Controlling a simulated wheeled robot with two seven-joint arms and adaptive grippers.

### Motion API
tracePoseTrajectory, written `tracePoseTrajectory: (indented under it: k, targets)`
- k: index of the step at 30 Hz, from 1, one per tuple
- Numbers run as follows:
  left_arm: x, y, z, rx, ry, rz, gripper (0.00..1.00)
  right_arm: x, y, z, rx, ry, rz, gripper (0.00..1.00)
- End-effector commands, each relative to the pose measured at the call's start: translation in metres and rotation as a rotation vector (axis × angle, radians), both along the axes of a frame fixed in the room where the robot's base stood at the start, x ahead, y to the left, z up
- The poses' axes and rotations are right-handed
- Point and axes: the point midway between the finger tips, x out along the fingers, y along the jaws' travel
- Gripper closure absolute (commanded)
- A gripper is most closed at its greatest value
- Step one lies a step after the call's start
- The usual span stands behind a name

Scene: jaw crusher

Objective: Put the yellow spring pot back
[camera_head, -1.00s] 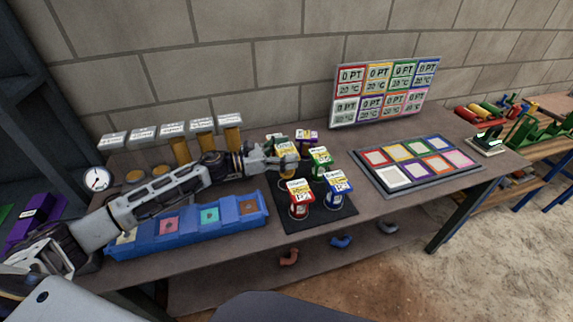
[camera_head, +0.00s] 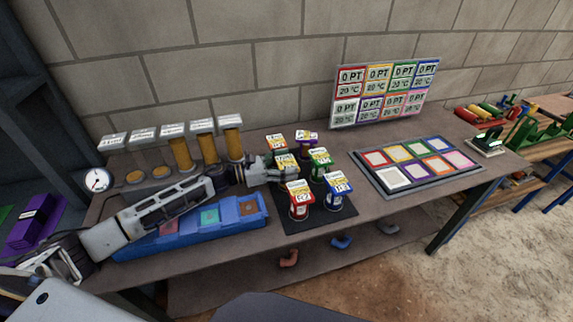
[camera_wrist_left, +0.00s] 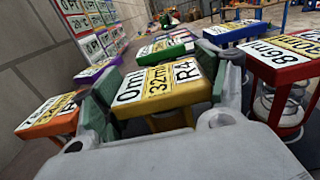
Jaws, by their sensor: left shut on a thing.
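The yellow spring pot (camera_head: 287,162) has a yellow-rimmed label on top and sits in the middle of the left column of pots over the black mat (camera_head: 289,223). My left gripper (camera_head: 283,175) is shut on it, with a finger on either side. In the left wrist view, the yellow pot (camera_wrist_left: 160,88) is between the green finger pads of my left gripper (camera_wrist_left: 158,98). I cannot tell whether its base touches the mat. My right gripper is not in view.
Close around are an orange pot (camera_head: 276,141), a purple pot (camera_head: 307,137), a green pot (camera_head: 320,162), a blue pot (camera_head: 337,191) and a red pot (camera_head: 299,203). A blue tray (camera_head: 200,240) lies at the left and a grey panel (camera_head: 420,168) at the right.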

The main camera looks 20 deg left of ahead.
Motion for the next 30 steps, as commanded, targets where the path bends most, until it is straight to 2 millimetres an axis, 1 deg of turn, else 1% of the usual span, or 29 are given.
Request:
tracePoseTrajectory:
  k: [8, 14, 15, 19, 25, 30]
  targets:
    - [0.000, 0.000, 0.001, -0.001, -0.001, 0.000, 0.63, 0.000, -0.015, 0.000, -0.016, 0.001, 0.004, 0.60]
    - [0.000, 0.000, -0.001, -0.001, -0.001, 0.000, 0.63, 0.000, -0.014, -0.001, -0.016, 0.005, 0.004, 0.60]
    - [0.000, 0.000, -0.002, -0.001, 0.001, 0.000, 0.23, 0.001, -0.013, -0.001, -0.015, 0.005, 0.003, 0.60]
    - [0.000, 0.000, -0.001, 0.000, 0.000, 0.001, 0.07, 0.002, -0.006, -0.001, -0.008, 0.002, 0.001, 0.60]
    - [0.000, 0.000, -0.001, 0.000, 0.000, 0.000, 0.06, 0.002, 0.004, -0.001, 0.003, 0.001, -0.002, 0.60]
    - [0.000, 0.000, -0.001, 0.000, 0.000, 0.000, 0.06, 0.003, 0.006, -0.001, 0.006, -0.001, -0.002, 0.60]
